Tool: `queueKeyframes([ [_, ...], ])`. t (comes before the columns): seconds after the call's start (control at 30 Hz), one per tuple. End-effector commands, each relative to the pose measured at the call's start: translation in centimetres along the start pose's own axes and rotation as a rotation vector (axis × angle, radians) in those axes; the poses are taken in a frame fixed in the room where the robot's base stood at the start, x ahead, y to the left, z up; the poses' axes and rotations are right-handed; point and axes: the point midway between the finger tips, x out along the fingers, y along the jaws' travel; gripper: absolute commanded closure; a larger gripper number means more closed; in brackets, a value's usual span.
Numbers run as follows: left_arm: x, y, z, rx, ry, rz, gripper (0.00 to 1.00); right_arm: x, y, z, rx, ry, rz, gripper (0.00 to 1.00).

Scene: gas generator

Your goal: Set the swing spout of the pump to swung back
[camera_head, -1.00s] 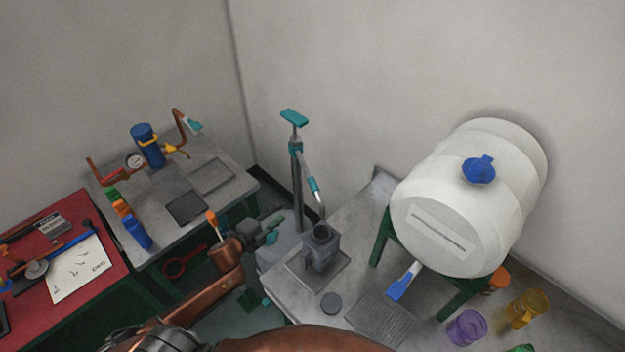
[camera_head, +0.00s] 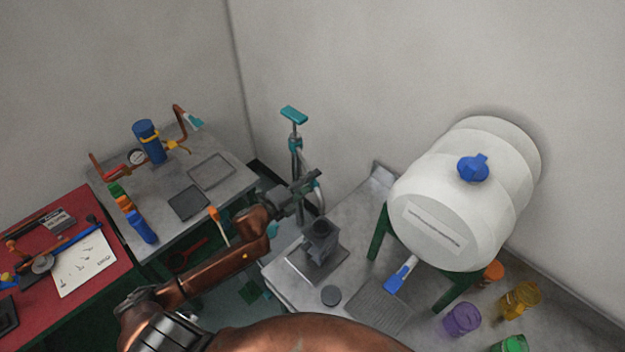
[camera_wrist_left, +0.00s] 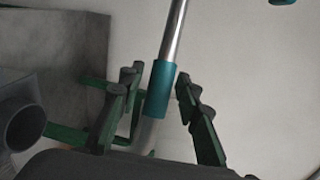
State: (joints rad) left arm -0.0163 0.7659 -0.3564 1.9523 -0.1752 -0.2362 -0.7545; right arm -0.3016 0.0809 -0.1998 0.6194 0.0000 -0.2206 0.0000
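The pump (camera_head: 296,150) is a grey upright post with a teal handle (camera_head: 294,115) on top, by the back wall. Its swing spout (camera_head: 319,198) is a metal tube with a teal sleeve, hanging down on the right side above the grey container (camera_head: 320,238). My left gripper (camera_head: 308,182) is at the spout and partly hides it and the post. In the left wrist view, the open fingers (camera_wrist_left: 157,78) stand on either side of the spout's teal sleeve (camera_wrist_left: 160,85), with gaps visible. My right gripper is not in view.
A white tank (camera_head: 440,215) with a blue cap on a green stand is at the right. The grey container stands on the grey bench (camera_head: 345,215). A second bench (camera_head: 160,205) and a red-topped bench (camera_head: 110,280) are at the left.

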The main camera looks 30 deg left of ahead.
Motion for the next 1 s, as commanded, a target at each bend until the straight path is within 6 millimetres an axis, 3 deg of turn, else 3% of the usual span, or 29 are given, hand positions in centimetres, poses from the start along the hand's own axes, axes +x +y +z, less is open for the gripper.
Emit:
queueKeyframes([
  [0.27, 0.23, 0.07, -0.02, 0.0, 0.0, 0.001, 0.69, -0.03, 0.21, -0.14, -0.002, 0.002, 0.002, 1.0],
  [0.73, 0.2, 0.05, 0.0, 0.0, 0.0, 0.001, 0.99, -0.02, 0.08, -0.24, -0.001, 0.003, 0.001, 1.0],
  [1.0, 0.2, 0.07, 0.01, 0.0, 0.0, 0.001, 1.0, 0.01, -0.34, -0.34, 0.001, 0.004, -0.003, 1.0],
])
